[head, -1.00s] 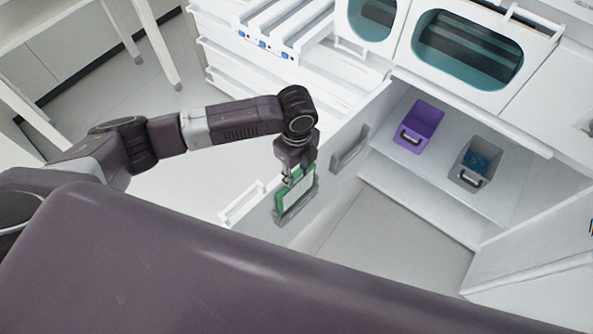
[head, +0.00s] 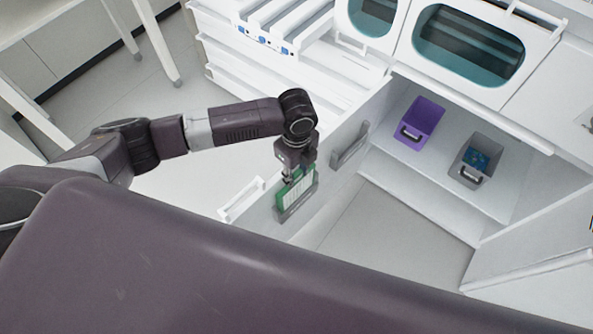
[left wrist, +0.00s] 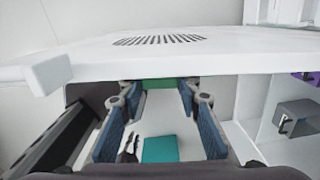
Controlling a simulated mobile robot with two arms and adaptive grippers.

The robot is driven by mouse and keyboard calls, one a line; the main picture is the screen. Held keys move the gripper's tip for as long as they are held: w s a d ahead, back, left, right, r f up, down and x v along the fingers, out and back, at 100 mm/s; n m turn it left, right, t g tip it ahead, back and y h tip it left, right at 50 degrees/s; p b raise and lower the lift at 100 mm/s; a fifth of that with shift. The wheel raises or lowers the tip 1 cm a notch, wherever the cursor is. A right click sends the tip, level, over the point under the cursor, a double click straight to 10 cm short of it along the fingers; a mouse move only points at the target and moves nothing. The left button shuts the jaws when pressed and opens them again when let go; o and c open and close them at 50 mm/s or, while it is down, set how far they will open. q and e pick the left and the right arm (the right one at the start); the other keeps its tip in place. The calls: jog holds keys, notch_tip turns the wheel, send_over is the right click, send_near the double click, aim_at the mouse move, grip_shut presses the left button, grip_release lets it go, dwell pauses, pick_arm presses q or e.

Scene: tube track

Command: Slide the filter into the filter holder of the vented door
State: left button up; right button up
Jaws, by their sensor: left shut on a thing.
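The filter (head: 296,191), a white panel with a green frame, is upright at the inner face of the open vented door (head: 258,212). Its lower part is inside the grey filter holder (head: 297,209), and its upper part stands out above it. My left gripper (head: 292,177) is above the holder, shut on the filter's top edge. In the left wrist view, the filter's green edge (left wrist: 160,84) shows between the fingertips, below the door edge and vent slots (left wrist: 158,40). The filter's bottom edge is hidden. My right gripper is not in view.
Another grey holder (head: 350,146) is on the same door, closer to the cabinet. In the open cabinet stand a purple bin (head: 422,120) and a grey bin (head: 474,160) with blue contents. A white handle (head: 241,200) sits at the door's outer side.

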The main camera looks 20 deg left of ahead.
pick_arm(q)
jog(key=shift+f, duration=0.2)
jog(key=shift+f+b, duration=0.5)
jog(key=shift+f, duration=0.95)
jog(key=o, duration=1.2)
jog(key=shift+o, duration=0.2)
jog(key=shift+r, duration=0.35)
notch_tip(320, 180, up, 11)
jog(key=shift+r, duration=0.2)
